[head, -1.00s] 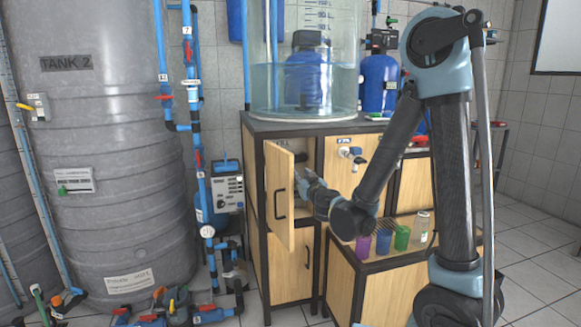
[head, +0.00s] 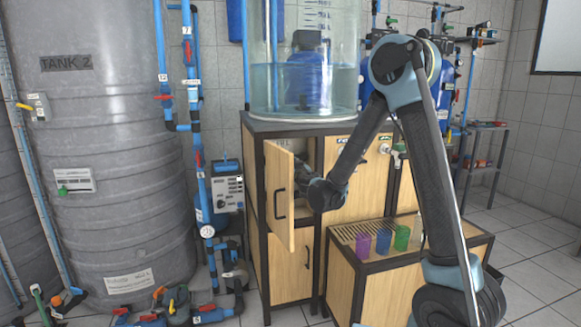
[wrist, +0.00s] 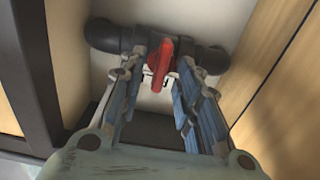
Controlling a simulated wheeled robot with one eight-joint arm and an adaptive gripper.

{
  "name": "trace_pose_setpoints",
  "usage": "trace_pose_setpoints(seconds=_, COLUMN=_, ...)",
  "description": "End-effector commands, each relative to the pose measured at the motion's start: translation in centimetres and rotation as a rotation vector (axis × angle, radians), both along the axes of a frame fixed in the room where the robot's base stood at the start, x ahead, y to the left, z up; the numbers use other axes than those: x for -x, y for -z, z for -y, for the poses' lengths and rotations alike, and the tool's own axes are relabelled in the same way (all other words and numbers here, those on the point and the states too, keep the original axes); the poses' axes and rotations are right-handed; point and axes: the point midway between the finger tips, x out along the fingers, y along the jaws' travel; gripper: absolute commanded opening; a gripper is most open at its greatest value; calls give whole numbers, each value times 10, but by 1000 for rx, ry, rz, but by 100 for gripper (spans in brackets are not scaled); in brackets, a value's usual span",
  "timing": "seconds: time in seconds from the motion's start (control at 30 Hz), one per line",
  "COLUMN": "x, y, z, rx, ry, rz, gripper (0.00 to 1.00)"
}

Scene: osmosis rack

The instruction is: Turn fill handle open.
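A red valve handle (wrist: 160,62) sits on a black pipe (wrist: 105,37) inside the cabinet in the wrist view. The handle points toward my camera, and a small white label behind it is too hidden to read. My gripper (wrist: 160,75) is open, with one finger on each side of the handle. Gaps show between the fingers and the handle. In the head view the wooden cabinet door (head: 279,195) stands open, and my gripper reaches into the compartment, where its fingers and the handle are hidden.
Cabinet walls flank the gripper closely, with a dark frame post (wrist: 35,75) on the left and a wood panel (wrist: 285,90) on the right. A clear water tank (head: 300,85) stands on top. Several coloured cups, including a blue one (head: 383,241), stand on the lower bench.

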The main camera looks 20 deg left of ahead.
Motion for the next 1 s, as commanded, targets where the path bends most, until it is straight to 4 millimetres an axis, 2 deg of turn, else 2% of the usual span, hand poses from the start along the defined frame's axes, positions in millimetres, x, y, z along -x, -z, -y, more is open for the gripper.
trace_pose_setpoints(seconds=0.2, x=-12, y=0, z=-7, rx=0, ry=0, rz=0, gripper=31)
trace_pose_setpoints(seconds=0.47, x=-13, y=0, z=-8, rx=0, ry=0, rz=0, gripper=31)
trace_pose_setpoints(seconds=0.5, x=-13, y=0, z=-8, rx=0, ry=0, rz=0, gripper=29)
trace_pose_setpoints(seconds=0.63, x=-13, y=0, z=-8, rx=0, ry=0, rz=0, gripper=0)
trace_pose_setpoints(seconds=1.0, x=-13, y=0, z=-7, rx=14, ry=1, rz=9, gripper=0)
